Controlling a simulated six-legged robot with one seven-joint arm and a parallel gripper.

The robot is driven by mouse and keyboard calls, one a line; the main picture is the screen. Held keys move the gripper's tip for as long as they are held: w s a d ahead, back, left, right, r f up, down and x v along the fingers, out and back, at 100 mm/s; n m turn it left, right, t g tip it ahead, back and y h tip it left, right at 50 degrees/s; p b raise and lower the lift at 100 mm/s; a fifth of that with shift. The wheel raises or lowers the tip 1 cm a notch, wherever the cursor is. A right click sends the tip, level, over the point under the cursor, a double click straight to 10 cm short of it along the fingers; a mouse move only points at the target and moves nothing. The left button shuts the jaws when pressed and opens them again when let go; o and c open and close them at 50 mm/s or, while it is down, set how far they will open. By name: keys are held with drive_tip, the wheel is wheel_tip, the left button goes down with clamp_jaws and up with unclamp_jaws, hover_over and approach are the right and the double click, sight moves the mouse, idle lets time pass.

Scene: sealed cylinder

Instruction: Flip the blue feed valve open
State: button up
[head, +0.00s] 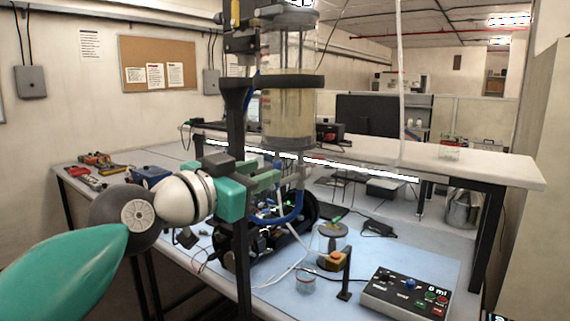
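A tall clear cylinder (290,115) with cloudy yellowish liquid hangs on a dark vertical post (240,255). A blue tube (297,207) curves down and left from below the cylinder's base. I cannot make out a separate blue feed valve handle; the area under the cylinder is partly hidden by my arm and gripper. My gripper (272,181), with teal and dark parts, is at the end of my arm, beside the post and just below and left of the cylinder's base. Its fingers are small and overlapped by other parts, so their opening is unclear.
A control box (405,292) with a blue knob and coloured buttons sits at the front right of the blue mat. A lidded jar (332,243), a small clear cup (305,281) and an orange-topped stand (337,259) are nearby. A raised shelf (470,165) runs behind.

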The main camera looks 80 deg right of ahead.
sight(275, 166)
drive_tip(key=x, duration=0.7)
drive_tip(key=shift+s+d, duration=0.15)
drive_tip(key=shift+d, duration=0.05)
